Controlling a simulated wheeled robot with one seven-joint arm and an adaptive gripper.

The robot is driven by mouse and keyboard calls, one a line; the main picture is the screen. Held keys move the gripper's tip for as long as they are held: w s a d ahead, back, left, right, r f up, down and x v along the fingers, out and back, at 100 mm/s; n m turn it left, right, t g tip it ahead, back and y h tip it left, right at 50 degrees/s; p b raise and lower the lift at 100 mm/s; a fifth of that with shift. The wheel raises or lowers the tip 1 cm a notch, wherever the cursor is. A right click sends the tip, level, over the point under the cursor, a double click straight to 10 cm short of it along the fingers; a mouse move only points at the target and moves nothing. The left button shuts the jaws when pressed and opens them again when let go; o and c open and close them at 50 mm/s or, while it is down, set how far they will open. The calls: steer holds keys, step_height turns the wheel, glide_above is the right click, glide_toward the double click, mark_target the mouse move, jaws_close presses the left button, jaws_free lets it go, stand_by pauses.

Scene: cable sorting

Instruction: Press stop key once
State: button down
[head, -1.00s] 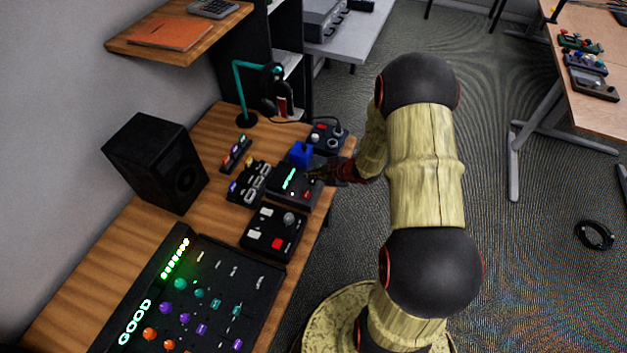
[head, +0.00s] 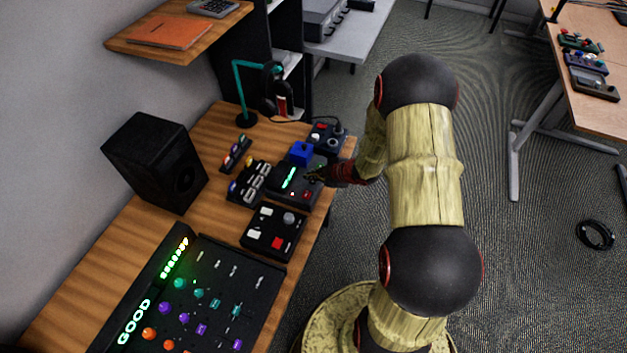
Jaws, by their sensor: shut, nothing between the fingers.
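A dark box with a lit green display (head: 289,178) sits near the right edge of the wooden desk. A small red key (head: 306,195) shows at its lower right; I cannot read any label, so I cannot tell if it is the stop key. My gripper (head: 310,177) is shut and empty, with its dark fingertips over the right part of this box. At this size I cannot tell whether the fingertips touch it.
A blue block (head: 301,152) and a joystick box (head: 327,137) stand close behind the fingertips. A box with several switches (head: 248,182) is to the left. A large mixer panel (head: 195,300), a speaker (head: 155,162) and a headphone stand (head: 240,90) share the desk.

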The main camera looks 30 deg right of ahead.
mark_target(313, 181)
steer(key=shift+f, duration=0.4)
stand_by(0.7)
stand_by(0.3)
steer(key=shift+r+p, duration=0.6)
steer(key=shift+r, duration=0.2)
step_height(313, 181, up, 5)
steer(key=p, duration=0.4)
steer(key=shift+r+p, duration=0.1)
steer(key=shift+p, duration=0.25)
stand_by(0.5)
